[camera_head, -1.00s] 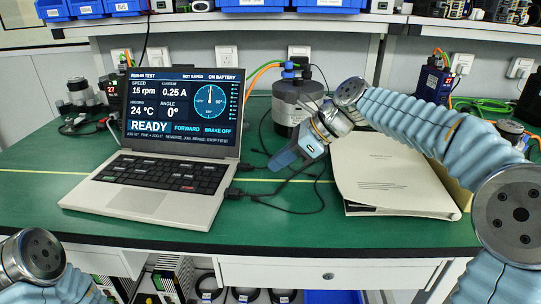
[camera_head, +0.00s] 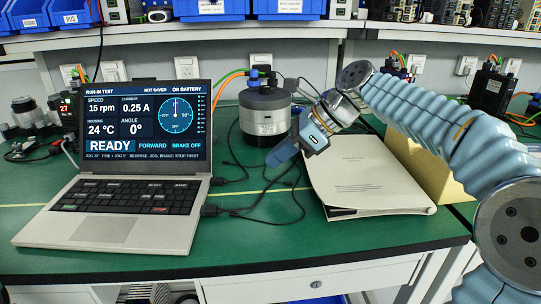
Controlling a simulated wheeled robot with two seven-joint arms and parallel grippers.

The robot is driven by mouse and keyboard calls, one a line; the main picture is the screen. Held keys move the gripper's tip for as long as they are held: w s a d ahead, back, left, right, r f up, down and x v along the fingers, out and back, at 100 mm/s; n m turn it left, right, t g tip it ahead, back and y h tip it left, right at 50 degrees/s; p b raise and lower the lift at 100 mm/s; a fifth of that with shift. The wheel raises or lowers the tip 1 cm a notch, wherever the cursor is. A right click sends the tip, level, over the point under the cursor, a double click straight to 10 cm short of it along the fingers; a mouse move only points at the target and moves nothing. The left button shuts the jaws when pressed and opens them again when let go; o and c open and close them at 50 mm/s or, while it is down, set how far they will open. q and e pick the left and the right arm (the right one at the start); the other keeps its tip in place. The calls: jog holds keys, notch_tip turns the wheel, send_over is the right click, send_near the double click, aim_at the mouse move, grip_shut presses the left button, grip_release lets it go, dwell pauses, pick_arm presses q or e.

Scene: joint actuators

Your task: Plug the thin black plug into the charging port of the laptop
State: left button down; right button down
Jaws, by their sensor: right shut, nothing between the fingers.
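The open laptop (camera_head: 118,225) stands on the green bench at the left, and its screen (camera_head: 141,125) reads "ON BATTERY". Two black cable ends lie by its right edge: a small one (camera_head: 218,181) toward the back and a larger one (camera_head: 210,210) nearer the front. I cannot tell which is the thin plug or whether either sits in a port; the charging port itself is not discernible. My right gripper (camera_head: 274,160) is shut and empty, over the bench to the right of the laptop, above the black cables. My left gripper is out of view.
A dark cylindrical motor (camera_head: 265,117) stands behind my right gripper. A white binder (camera_head: 368,185) lies to its right, with a yellow block (camera_head: 432,165) behind. Loose black cables (camera_head: 290,213) run across the bench. The front right of the bench is clear.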

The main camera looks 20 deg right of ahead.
aim_at(222, 179)
jog(key=b+x, duration=0.1)
jog(key=x, duration=0.6)
jog(key=shift+w+a+f, duration=0.1)
jog(key=shift+a+f, duration=0.05)
jog(key=shift+f, duration=0.15)
jog(key=shift+w+a+r, duration=0.1)
jog(key=shift+w+a, duration=0.2)
jog(key=shift+a, duration=0.25)
jog(key=shift+w+a+r, duration=0.1)
jog(key=shift+w+a, duration=0.2)
jog(key=shift+a, duration=0.25)
jog(key=shift+w+a, duration=0.3)
jog(key=shift+a, duration=0.25)
jog(key=shift+w+a+r+p, duration=0.3)
jog(key=shift+a+p, duration=0.2)
jog(key=shift+p, duration=0.55)
jog(key=shift+a+f, duration=0.1)
jog(key=shift+a, duration=0.05)
jog(key=shift+f, duration=0.15)
